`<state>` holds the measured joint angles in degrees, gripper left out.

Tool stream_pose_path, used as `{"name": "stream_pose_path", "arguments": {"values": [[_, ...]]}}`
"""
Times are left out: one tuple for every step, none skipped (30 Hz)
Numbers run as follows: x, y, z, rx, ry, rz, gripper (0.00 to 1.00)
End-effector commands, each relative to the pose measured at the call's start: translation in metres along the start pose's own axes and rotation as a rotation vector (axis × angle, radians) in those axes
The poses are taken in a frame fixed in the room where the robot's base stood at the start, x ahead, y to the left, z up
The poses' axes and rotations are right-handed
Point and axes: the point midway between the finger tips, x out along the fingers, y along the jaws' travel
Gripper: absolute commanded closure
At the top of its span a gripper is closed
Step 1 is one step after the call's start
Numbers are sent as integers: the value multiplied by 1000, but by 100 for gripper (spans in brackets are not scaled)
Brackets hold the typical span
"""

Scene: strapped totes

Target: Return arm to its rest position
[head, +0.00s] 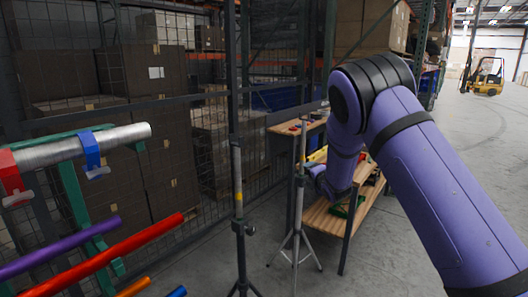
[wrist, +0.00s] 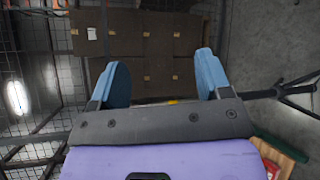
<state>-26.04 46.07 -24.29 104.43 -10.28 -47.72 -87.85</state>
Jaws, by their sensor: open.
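My gripper (wrist: 161,66) shows in the wrist view with its two blue fingers spread wide apart. Nothing is between the fingers; brown boxes show beyond the gap. In the head view my purple arm rises from the lower right, bends at a black joint and reaches down in front of the wooden workbench. The gripper itself cannot be made out clearly there, as my arm links cover that area.
A wooden workbench (head: 321,217) stands behind my arm. Two tripod stands (head: 239,200) (head: 299,190) are left of it. A rack with a grey pipe (head: 85,146) and coloured rods (head: 110,255) is at left. Caged brown boxes (head: 155,85) stand behind. Open floor (head: 480,150) lies at right.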

Motion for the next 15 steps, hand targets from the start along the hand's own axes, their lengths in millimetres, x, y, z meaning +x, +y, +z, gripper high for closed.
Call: {"name": "stream_pose_path", "arguments": {"values": [[-11, 13, 14, 63, -20, -21, 29], [-18, 18, 21, 102, -30, -38, 29], [-26, 24, 30, 154, -44, -60, 29], [-33, 29, 36, 193, -54, -76, 29], [-40, 34, 41, 232, -63, -90, 29], [-50, 40, 49, 284, -76, -111, 29], [-58, 45, 55, 323, -86, -126, 29], [-66, 50, 60, 361, -95, -140, 29], [-77, 55, 66, 413, -107, -160, 29], [-85, 59, 71, 452, -116, -174, 29], [-94, 63, 75, 490, -125, -188, 29], [-106, 68, 81, 540, -137, -207, 29], [-115, 72, 84, 578, -145, -219, 29], [-124, 76, 88, 616, -154, -233, 29], [-136, 81, 92, 665, -165, -250, 29]]}}
